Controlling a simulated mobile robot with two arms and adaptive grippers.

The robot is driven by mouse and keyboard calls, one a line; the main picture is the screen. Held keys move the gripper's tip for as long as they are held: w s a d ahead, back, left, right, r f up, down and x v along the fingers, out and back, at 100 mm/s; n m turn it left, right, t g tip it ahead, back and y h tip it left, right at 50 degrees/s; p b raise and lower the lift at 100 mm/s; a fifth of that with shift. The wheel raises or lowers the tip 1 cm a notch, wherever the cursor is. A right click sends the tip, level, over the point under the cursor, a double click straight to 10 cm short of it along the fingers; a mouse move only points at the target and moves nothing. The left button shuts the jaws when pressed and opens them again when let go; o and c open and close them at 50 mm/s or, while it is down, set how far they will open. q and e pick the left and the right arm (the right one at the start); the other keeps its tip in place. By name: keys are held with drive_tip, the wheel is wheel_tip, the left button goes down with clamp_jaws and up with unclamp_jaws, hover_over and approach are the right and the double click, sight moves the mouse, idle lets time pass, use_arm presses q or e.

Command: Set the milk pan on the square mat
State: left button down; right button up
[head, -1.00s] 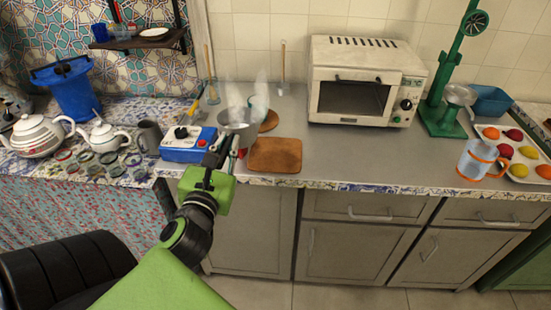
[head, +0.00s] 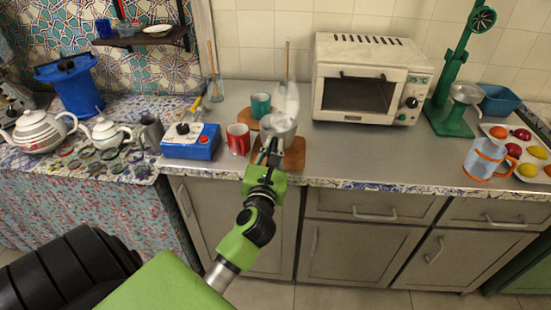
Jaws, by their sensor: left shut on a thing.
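My left gripper (head: 270,152) is shut on the handle of the grey metal milk pan (head: 279,127). The pan is upright, with pale steam rising from it. It is over the back part of the brown square mat (head: 296,157), whose front and right parts show. The pan and gripper hide the rest of the mat. I cannot tell whether the pan touches it. My right gripper is not in view.
A red mug (head: 238,139) stands left of the pan, and a teal mug (head: 260,105) is behind it by a round brown mat (head: 246,120). A blue hot plate (head: 190,142) is farther left, a white toaster oven (head: 368,78) to the right.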

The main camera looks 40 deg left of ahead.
use_arm(q)
drive_tip(key=f, duration=0.1)
drive_tip(key=f+b, duration=0.1)
drive_tip(key=f, duration=0.1)
drive_tip(key=shift+w+d+f, duration=0.15)
drive_tip(key=shift+w+f, duration=0.05)
drive_tip(key=shift+w, duration=0.15)
drive_tip(key=shift+f, duration=0.15)
drive_tip(key=shift+f, duration=0.1)
drive_tip(key=c, duration=2)
unclamp_jaws()
drive_tip(key=shift+f, duration=0.1)
drive_tip(key=shift+c, duration=0.2)
